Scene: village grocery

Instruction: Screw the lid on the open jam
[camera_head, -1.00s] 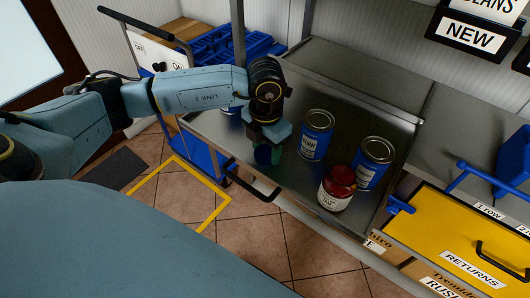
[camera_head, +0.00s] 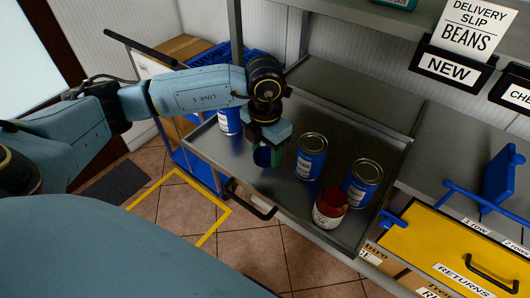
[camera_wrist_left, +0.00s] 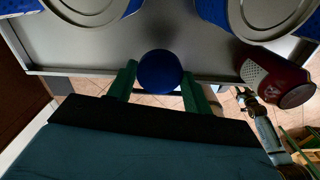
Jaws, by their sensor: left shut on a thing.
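My left gripper (camera_head: 268,157) is shut on a dark blue round lid (camera_head: 262,156) and holds it above the metal shelf, left of the jar. In the left wrist view the lid (camera_wrist_left: 160,71) sits between the green fingertips. The jam jar (camera_head: 329,209), red with a white label, stands at the shelf's front edge, apart from the lid. The jar (camera_wrist_left: 272,80) is at the right in the left wrist view; I cannot make out its mouth. A jointed light blue arm, apparently my right, shows below the jar in that view, its gripper (camera_wrist_left: 246,98) too small to read.
Blue cans stand on the shelf (camera_head: 260,183): one (camera_head: 311,157) between lid and jar, one (camera_head: 362,184) behind the jar at right, one (camera_head: 229,120) at far left. A yellow returns drawer (camera_head: 440,240) is at right. Bare shelf lies around the gripper.

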